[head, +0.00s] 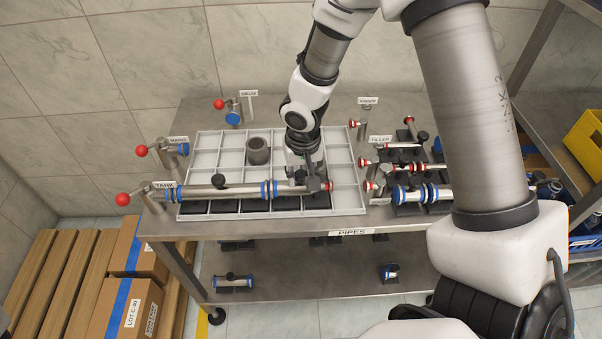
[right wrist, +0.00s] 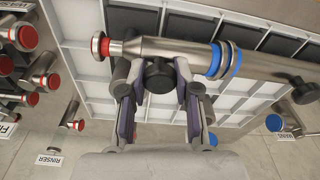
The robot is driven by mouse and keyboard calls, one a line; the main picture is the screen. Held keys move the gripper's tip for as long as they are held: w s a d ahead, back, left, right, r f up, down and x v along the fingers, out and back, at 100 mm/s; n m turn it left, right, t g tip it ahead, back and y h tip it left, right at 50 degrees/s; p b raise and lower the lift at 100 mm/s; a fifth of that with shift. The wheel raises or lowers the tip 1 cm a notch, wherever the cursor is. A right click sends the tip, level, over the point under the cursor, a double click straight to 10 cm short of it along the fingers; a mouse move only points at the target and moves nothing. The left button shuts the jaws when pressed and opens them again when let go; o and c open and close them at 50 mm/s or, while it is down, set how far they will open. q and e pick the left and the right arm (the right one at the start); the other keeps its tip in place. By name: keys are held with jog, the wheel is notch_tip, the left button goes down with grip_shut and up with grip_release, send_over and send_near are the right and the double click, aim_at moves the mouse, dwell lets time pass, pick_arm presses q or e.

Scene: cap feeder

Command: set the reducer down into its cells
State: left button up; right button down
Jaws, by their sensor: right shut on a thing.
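The reducer, a steel tapered piece with a red narrow end and a blue wide end, lies level over the front row of the white celled tray (head: 345,150). It shows in the head view (head: 294,188) and the right wrist view (right wrist: 170,48). My right gripper (head: 303,178) is shut on its black knob (right wrist: 159,75), with one finger on each side. The reducer's blue end is close beside the blue ring of a steel pipe (head: 242,191); I cannot tell if they touch. Whether the reducer rests in the cells is hidden. My left gripper is not in view.
A grey cylinder (head: 258,150) stands in the tray behind the pipe. Red-knobbed valves (head: 140,151) stand left of the tray. Several red- and blue-ended fittings (head: 402,193) crowd its right side. Many rear cells are empty.

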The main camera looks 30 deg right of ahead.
jog(key=shift+f, duration=0.2)
jog(key=c, duration=0.8)
grip_release()
jog(key=shift+o, duration=0.2)
jog(key=shift+r, duration=0.1)
notch_tip(320, 180, up, 12)
jog(key=s, duration=0.1)
jog(key=shift+s+a, duration=0.15)
jog(key=shift+a, duration=0.1)
